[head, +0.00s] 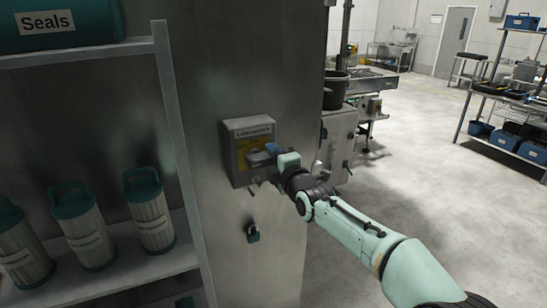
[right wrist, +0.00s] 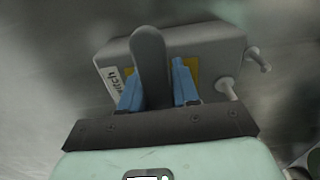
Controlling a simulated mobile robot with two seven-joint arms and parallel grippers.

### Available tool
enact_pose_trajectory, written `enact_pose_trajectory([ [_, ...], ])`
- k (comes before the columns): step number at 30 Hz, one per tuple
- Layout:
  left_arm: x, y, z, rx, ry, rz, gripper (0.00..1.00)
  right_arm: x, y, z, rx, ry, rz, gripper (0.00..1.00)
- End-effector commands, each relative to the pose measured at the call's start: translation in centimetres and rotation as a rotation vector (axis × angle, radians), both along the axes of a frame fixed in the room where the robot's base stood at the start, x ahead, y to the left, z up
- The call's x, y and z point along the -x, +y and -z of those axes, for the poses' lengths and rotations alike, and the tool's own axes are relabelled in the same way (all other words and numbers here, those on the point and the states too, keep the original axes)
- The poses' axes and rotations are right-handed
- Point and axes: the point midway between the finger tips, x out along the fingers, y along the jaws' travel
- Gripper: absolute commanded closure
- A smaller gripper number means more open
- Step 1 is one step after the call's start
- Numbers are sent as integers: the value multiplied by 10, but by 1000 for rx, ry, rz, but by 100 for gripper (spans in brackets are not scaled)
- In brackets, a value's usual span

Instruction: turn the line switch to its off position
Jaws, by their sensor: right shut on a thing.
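The line switch (head: 240,133) is a grey box with a yellow plate and a white label, fixed to the metal cabinet's side. It also shows in the right wrist view (right wrist: 218,62). Its grey handle (right wrist: 150,60) sticks out from the front. My right gripper (head: 266,153) is at the box, and its blue fingers (right wrist: 158,85) are shut on the handle, one on each side. The gripper and fingers hide part of the handle's base and the yellow plate. The handle's on or off marks cannot be read. My left gripper is in neither view.
A small padlock (head: 253,235) hangs below the switch. Shelves at the left hold several ribbed canisters (head: 151,212) and a green "Seals" container (head: 60,25). The floor (head: 425,150) between is clear.

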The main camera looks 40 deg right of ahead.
Motion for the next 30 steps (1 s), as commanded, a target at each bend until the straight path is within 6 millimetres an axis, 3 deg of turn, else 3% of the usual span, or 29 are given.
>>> enact_pose_trajectory([
  [7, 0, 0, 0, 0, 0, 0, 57, 0, 0, 0, 8, 2, 0, 100],
  [8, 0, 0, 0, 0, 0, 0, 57, 0, 0, 0, 8, 2, 0, 60],
  [9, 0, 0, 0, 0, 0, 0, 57, 0, 0, 0, 8, 1, 0, 49],
  [20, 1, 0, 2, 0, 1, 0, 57, 4, 1, -1, 3, -1, 1, 49],
  [23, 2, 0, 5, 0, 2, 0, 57, 15, 3, 0, 3, -1, 1, 49],
  [30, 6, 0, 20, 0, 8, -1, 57, 65, 17, 0, 6, -2, 2, 49],
])
